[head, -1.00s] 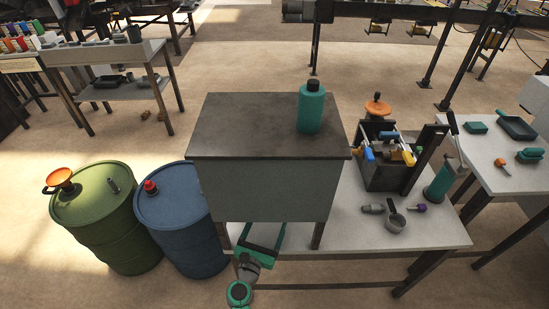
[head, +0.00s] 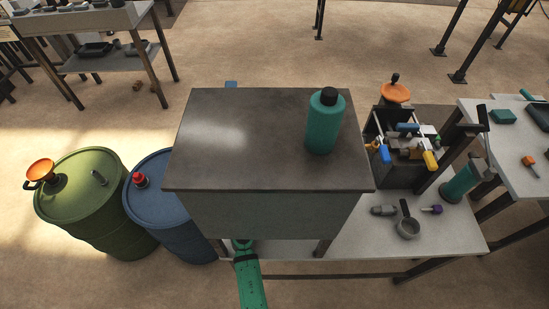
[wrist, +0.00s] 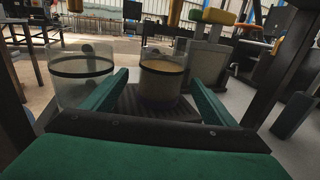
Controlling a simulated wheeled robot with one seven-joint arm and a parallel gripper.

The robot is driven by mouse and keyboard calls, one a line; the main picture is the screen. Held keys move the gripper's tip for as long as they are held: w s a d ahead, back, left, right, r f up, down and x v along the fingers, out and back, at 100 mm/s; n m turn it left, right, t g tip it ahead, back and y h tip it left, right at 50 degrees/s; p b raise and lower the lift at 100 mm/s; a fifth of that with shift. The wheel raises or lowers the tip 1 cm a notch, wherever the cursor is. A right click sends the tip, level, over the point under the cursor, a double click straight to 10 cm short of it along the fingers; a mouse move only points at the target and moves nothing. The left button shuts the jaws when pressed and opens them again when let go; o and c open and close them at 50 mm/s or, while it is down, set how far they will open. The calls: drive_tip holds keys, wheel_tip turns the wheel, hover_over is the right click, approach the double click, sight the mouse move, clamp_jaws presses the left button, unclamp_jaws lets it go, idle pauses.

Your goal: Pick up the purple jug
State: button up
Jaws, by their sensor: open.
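A larger clear container with a dark band (wrist: 80,72) stands to the left, outside the left finger. In the head view my green arm reaches in under the grey cabinet (head: 255,212), which hides the gripper.
A teal bottle with a black cap (head: 322,125) stands on the cabinet top. Right of it are a toolbox (head: 401,175), a grey scoop (head: 408,228) and a small purple-tipped item (head: 433,209) on the white table (head: 350,240). Green (head: 95,205) and blue (head: 165,215) barrels stand left.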

drive_tip(key=x, duration=0.5)
drive_tip(key=shift+w+r, duration=0.15)
drive_tip(key=shift+r, duration=0.1)
drive_tip(key=shift+w+d, duration=0.25)
drive_tip(key=shift+d, duration=0.1)
drive_tip(key=shift+s+a, duration=0.1)
drive_tip(key=shift+a, duration=0.15)
drive_tip(key=c, duration=1.2)
drive_tip(key=shift+o, duration=0.2)
drive_tip(key=shift+r, duration=0.15)
drive_tip(key=shift+r, duration=0.5)
drive_tip(key=shift+s, duration=0.1)
